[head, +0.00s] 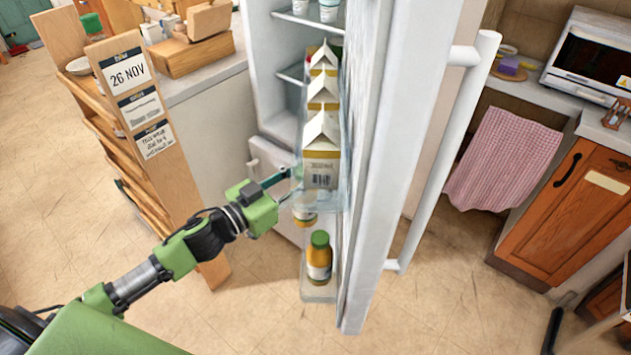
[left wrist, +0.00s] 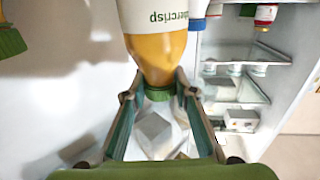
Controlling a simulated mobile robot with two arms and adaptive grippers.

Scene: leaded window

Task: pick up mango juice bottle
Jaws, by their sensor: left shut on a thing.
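A juice bottle with yellow-orange juice, a white label and a green cap (left wrist: 162,50) is between my left gripper's fingers in the left wrist view. My left gripper (left wrist: 160,97) is shut on it around the neck and cap. In the head view my left gripper (head: 292,174) reaches into the open fridge door's shelves; part of the bottle (head: 305,216) shows below it, the rest hidden by the door shelf. A second yellow-orange bottle with a green cap (head: 319,258) stands in the lowest door shelf. My right gripper is not in view.
Several milk cartons (head: 321,150) stand in the door shelf above. The fridge door (head: 375,170) stands open to the right. A wooden rack (head: 150,150) stands at left. A towel (head: 503,158) hangs at right.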

